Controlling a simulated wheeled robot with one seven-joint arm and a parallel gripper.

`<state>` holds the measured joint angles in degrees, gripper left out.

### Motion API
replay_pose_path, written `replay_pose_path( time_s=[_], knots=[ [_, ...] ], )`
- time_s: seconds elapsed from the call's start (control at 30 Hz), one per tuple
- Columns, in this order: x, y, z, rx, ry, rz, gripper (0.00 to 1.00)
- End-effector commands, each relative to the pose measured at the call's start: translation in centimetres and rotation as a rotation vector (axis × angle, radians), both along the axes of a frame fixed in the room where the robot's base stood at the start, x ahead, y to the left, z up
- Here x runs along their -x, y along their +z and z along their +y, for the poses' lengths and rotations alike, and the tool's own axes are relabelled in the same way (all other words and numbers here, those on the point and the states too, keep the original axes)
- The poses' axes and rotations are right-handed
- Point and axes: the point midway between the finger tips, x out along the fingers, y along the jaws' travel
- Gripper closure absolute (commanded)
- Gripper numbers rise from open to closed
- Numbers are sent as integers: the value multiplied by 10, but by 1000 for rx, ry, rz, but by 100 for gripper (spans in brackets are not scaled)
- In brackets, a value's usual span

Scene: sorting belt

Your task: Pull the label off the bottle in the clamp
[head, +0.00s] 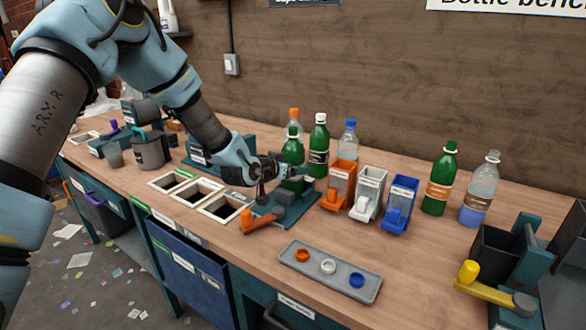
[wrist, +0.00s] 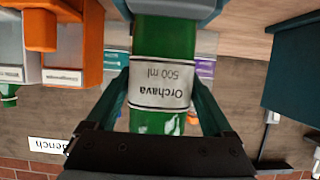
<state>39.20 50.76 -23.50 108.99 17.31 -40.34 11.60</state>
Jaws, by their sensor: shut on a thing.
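In the wrist view, the bottle (wrist: 165,38) appears upside down between my two teal fingers (wrist: 160,85). Its white label (wrist: 160,82), reading "Orchava 500 ml", still wraps the bottle. My fingers are shut on the label's two sides. The label's back is hidden.
Other bottles stand behind the clamp, including a green one (head: 319,145). Orange (head: 340,185), white (head: 368,193) and blue (head: 399,205) bins stand right of it. A grey tray (head: 315,277) with three caps lies in front. Square bench openings (head: 197,191) are on the left.

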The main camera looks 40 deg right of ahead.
Motion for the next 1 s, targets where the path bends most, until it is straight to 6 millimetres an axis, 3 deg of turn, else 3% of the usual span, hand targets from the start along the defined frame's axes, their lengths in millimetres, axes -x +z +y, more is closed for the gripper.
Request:
replay_pose_path(
  time_s=[1.0],
  knots=[
    [0, 18, 0, -1, 0, 0, 49]
  ],
)
